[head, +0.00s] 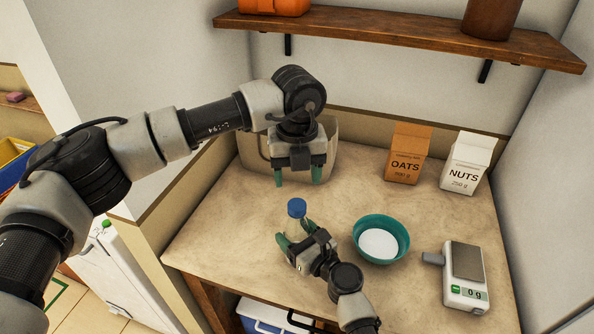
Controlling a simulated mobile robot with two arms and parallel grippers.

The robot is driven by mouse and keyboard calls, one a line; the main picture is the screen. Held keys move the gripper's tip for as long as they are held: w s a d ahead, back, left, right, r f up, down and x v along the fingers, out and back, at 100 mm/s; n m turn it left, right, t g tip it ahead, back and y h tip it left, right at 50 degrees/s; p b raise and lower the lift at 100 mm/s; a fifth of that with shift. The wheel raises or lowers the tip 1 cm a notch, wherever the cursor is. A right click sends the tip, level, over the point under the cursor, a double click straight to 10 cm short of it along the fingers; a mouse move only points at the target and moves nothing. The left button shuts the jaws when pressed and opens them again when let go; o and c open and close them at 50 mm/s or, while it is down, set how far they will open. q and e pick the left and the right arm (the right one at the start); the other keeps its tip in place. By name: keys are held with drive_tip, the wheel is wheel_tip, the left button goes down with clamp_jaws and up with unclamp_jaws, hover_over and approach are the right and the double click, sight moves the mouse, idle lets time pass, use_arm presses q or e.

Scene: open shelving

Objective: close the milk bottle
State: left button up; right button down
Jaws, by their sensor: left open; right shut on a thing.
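The milk bottle (297,224) stands upright near the front left of the counter, mostly hidden behind my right gripper. A blue cap (297,207) sits at the top of the bottle; I cannot tell how tightly it is seated. My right gripper (291,247) is shut around the bottle's body, one green fingertip showing at its left. My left gripper (298,178) is open and empty, pointing down above and behind the bottle, its green fingertips apart from the cap.
A teal bowl (360,225) with white contents stands right of the bottle. A scale (465,299) is at the front right. An oats carton (406,155) and a nuts carton (466,163) stand at the back. A pale container (255,152) is behind my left gripper. A shelf (400,34) hangs above.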

sight(297, 204)
use_arm(q)
drive_tip(key=n, duration=0.4)
drive_tip(key=shift+r, duration=0.1)
drive_tip(key=shift+f, duration=4.05)
